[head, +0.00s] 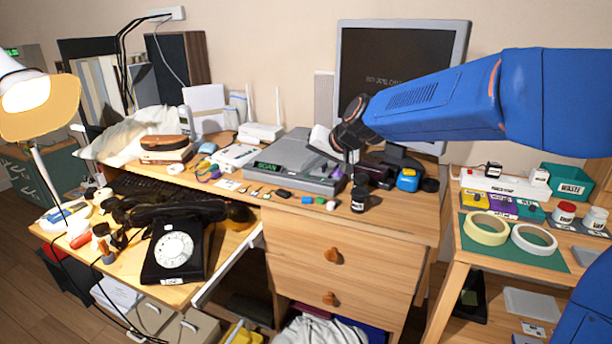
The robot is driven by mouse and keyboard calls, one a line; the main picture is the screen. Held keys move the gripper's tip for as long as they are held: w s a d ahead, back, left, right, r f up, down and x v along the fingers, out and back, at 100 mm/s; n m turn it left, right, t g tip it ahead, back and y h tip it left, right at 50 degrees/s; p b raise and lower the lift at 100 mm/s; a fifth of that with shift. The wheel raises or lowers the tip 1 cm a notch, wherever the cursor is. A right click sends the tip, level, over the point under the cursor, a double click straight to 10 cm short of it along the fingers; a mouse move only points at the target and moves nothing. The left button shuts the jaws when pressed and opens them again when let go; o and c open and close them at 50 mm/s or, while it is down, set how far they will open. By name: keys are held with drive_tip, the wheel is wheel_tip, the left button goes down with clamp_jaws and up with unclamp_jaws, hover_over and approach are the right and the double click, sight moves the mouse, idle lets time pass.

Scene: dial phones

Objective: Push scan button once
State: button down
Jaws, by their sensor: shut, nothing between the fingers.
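A flat grey device (292,165) sits on the raised desk shelf in the head view. Its front has a small dark panel with green lettering (267,167) that seems to read "SCAN". I cannot make out a separate scan button; it may be too small or hidden. My gripper (349,168), dark at the end of my blue arm, points down by the right end of the device. It is shut and empty. I cannot tell whether its tips touch anything.
A small dark jar (359,199) stands just below my gripper at the shelf's front edge. Several small items lie along that edge. A monitor (400,55) stands behind. A black dial phone (174,248) sits lower left. A blue-and-yellow item (408,180) is to the right.

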idle(0.4)
drive_tip(key=shift+r, duration=0.75)
drive_tip(key=shift+r, duration=0.1)
wheel_tip(320, 180, up, 5)
drive_tip(key=shift+f, duration=0.1)
idle(0.4)
idle(0.4)
drive_tip(key=h, duration=0.1)
approach(309, 178)
drive_tip(key=s+d+r, duration=0.2)
drive_tip(key=s+d, duration=0.1)
drive_tip(key=d, duration=0.2)
drive_tip(key=s+d+f+h, duration=0.2)
drive_tip(key=s+d+f, duration=0.2)
drive_tip(key=s+d, duration=0.65)
drive_tip(key=s+d+f+h, duration=0.1)
drive_tip(key=s+d+f, duration=0.3)
drive_tip(key=s, duration=0.2)
drive_tip(key=s+d+f+g+h, duration=0.1)
drive_tip(key=s+d+f, duration=0.2)
drive_tip(key=s, duration=0.4)
drive_tip(key=s+d+f+h, duration=0.1)
drive_tip(key=s+d+f, duration=0.3)
drive_tip(key=s, duration=0.3)
drive_tip(key=shift+s+d+f+g+h, duration=0.15)
drive_tip(key=shift+d+f+g+h, duration=0.15)
drive_tip(key=shift+f, duration=0.1)
